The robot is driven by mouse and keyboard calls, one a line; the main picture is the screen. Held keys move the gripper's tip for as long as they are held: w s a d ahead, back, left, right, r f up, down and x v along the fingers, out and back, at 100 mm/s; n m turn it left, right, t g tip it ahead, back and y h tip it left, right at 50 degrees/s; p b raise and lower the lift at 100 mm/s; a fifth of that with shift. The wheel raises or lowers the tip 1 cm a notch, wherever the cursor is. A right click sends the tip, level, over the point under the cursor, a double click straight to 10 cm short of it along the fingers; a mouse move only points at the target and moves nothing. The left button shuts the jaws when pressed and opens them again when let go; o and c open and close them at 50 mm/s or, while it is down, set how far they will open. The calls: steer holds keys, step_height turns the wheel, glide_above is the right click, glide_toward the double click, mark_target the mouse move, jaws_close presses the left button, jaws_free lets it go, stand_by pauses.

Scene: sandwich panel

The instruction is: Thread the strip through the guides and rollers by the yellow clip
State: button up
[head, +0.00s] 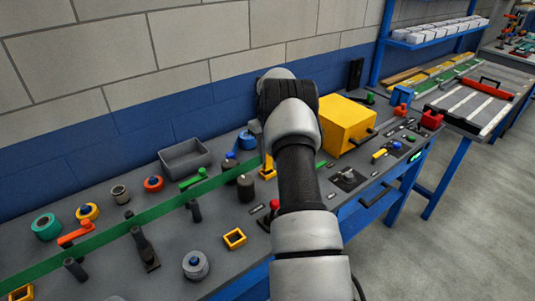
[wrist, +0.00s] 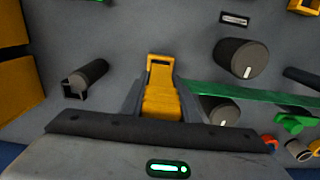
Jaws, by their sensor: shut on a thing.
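The yellow clip (wrist: 160,103) lies between the two fingers of my gripper (wrist: 159,99) in the wrist view, and the gripper is shut on it. In the head view a bit of the yellow clip (head: 267,170) shows beside my arm, which hides most of my gripper. The green strip (head: 100,237) runs from the lower left up to the clip. In the wrist view the strip (wrist: 250,94) reaches the clip from the right, passing between a large dark roller (wrist: 232,60) and another dark roller (wrist: 222,111). A dark guide post (wrist: 86,76) stands left of the clip.
A yellow box (head: 347,124) stands right of my arm on the grey bench. A grey bin (head: 185,158), tape rolls (head: 46,227) and an orange clamp (head: 76,232) lie along the left. Dark posts (head: 140,240) stand near the strip. The block wall closes off the back.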

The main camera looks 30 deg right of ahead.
steer(key=shift+f, duration=0.1)
stand_by(0.3)
steer(key=shift+f+b, duration=0.85)
steer(key=shift+f, duration=0.55)
steer(key=o, duration=1.2)
steer(key=shift+r+p, duration=2.55)
steer(key=shift+r, duration=2)
